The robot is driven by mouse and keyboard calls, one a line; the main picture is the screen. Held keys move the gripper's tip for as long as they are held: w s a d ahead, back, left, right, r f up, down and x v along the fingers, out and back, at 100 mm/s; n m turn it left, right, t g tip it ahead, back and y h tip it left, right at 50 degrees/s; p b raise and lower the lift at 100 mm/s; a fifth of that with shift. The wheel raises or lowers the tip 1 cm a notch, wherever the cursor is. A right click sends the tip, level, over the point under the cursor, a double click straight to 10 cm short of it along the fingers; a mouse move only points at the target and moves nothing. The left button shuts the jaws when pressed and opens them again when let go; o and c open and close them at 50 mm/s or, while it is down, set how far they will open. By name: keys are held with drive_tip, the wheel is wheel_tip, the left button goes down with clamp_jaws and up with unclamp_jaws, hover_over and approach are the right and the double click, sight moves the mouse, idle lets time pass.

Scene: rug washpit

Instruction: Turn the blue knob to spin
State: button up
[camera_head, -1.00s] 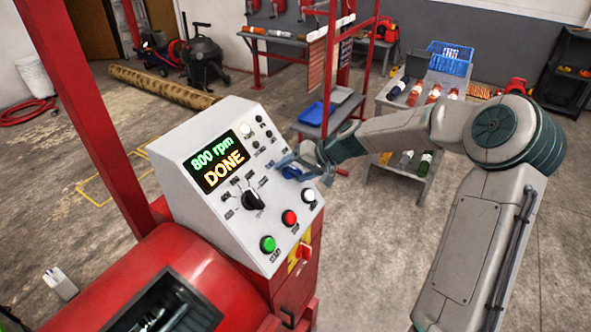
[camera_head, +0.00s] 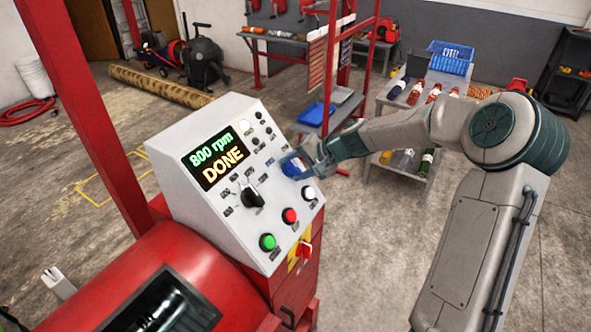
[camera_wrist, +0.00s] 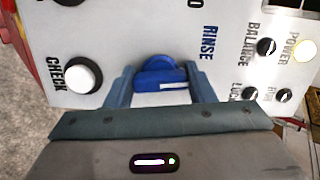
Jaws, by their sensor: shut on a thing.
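The blue knob (camera_head: 291,165) is on the right part of the white sloped control panel (camera_head: 180,160). In the wrist view the knob (camera_wrist: 160,75) sits between the two fingers of my gripper (camera_wrist: 160,88), with a white mark across its grip bar. My gripper (camera_head: 303,165) is shut on the knob, reaching in from the right. The word RINSE shows just above and right of the knob in the wrist view. I see no SPIN label there; part of the panel is hidden behind the gripper. The display (camera_head: 217,161) reads "800 rpm DONE".
A black selector knob (camera_head: 252,196), green START button (camera_head: 268,242), red button (camera_head: 290,215) and white button (camera_head: 308,193) are close by on the panel. A red post (camera_head: 100,120) rises at left. A shelf with bottles (camera_head: 425,95) stands behind the arm.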

drive_tip(key=m+b, duration=0.1)
drive_tip(key=m, duration=0.2)
drive_tip(key=shift+m+y, duration=0.3)
drive_tip(key=shift+m, duration=0.1)
drive_tip(key=shift+m+t, duration=0.4)
drive_tip(key=shift+m, duration=1.5)
drive_tip(key=o, duration=1)
drive_tip(key=b+v, duration=0.2)
drive_tip(key=v, duration=1.2)
drive_tip(key=shift+d+f, duration=0.1)
drive_tip(key=shift+f, duration=0.05)
